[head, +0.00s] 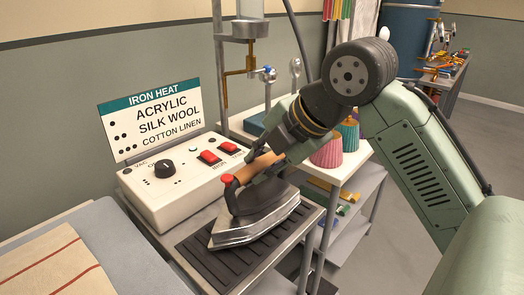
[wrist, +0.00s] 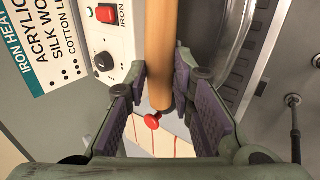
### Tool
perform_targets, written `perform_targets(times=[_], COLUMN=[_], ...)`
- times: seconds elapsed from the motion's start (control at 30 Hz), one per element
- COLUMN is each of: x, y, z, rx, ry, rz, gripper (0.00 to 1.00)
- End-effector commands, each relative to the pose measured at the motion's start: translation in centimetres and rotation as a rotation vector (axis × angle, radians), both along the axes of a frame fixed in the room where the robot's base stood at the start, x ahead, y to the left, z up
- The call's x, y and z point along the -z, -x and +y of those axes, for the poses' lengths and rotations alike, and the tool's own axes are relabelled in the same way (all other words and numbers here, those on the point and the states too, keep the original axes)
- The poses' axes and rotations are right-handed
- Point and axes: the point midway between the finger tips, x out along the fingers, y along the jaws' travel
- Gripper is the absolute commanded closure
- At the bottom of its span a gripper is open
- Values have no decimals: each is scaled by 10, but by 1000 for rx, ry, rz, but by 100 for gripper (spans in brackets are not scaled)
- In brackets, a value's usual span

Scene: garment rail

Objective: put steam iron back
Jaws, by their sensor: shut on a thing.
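The steam iron (head: 250,228) has a silver soleplate, a dark body, a wooden handle and a red button. It is over the black ribbed rest mat (head: 208,266) on a metal stand; I cannot tell whether it fully touches the mat. My gripper (head: 262,168) comes from the upper right and is shut on the iron's handle. In the wrist view the wooden handle (wrist: 160,50) runs between the purple pads of my gripper (wrist: 160,92), with the red button beyond. The fingers hide part of the handle in the head view.
A white control box (head: 170,185) with a knob and red switches stands close behind the iron, under an iron heat sign (head: 160,115). A padded board (head: 60,255) with striped cloth is at the left. A shelf with thread cones (head: 328,152) stands behind my arm.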

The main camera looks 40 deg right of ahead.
Motion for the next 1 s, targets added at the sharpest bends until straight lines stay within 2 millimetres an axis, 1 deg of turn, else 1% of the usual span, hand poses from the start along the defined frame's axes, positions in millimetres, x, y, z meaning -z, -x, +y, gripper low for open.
perform_targets(times=[0.2, 0.57, 0.6, 0.87, 1.0], x=[11, 14, 16, 16, 16], y=[0, 0, 0, 0, 0], z=[0, 0, 0, 0, 0], rx=[2, 0, 0, 0, 0], ry=[0, 1, 0, 0, 0], rz=[-6, -7, 0, 0, 0], gripper=[100, 100, 76, 58, 57])
